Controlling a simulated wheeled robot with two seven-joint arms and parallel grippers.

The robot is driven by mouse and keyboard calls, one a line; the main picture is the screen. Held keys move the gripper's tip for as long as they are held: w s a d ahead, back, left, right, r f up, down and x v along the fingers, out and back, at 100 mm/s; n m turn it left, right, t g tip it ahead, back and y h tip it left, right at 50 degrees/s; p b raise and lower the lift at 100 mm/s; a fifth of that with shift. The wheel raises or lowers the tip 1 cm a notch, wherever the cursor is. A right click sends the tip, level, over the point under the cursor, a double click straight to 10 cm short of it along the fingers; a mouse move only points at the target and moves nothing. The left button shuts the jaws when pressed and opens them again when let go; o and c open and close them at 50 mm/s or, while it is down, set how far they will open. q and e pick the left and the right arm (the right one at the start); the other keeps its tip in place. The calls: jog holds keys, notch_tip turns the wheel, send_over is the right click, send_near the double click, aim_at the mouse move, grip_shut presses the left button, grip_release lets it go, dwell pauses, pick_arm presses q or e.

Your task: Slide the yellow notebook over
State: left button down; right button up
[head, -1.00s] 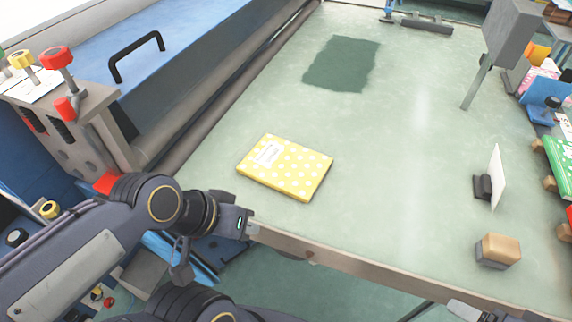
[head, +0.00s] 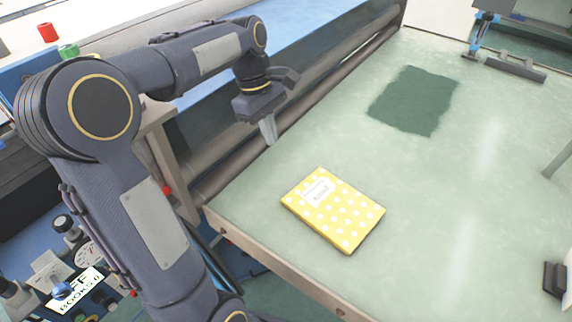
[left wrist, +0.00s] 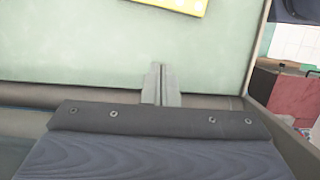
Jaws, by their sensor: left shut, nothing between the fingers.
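The yellow notebook (head: 333,210) with white dots and a white label lies flat on the pale green table near its front left edge. Part of it shows at the top of the left wrist view (left wrist: 172,4). My left gripper (head: 270,141) is shut and empty, pointing down above the table's left edge, to the left of and beyond the notebook, apart from it. Its closed fingers also show in the left wrist view (left wrist: 159,68). My right gripper is not in view.
A dark green patch (head: 413,100) lies on the pale green table (head: 470,220) beyond the notebook. Rollers and a blue machine run along the left edge. A dark block (head: 554,280) stands at the right. The table to the right of the notebook is clear.

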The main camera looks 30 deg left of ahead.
aim_at(392, 235)
pick_arm(q)
jog(key=x, duration=0.9)
jog(key=shift+f, duration=0.4)
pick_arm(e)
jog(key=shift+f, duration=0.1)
pick_arm(q)
jog(key=d, duration=0.3)
jog(key=shift+d, duration=0.15)
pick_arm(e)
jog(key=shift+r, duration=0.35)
pick_arm(q)
jog(key=shift+s+d+p, duration=0.1)
jog(key=shift+d+p, duration=0.2)
jog(key=shift+d, duration=0.1)
jog(key=d, duration=0.8)
jog(key=s+d+p, duration=0.1)
jog(key=d, duration=1.5)
jog(key=shift+s+d, duration=0.2)
jog(key=shift+s, duration=0.05)
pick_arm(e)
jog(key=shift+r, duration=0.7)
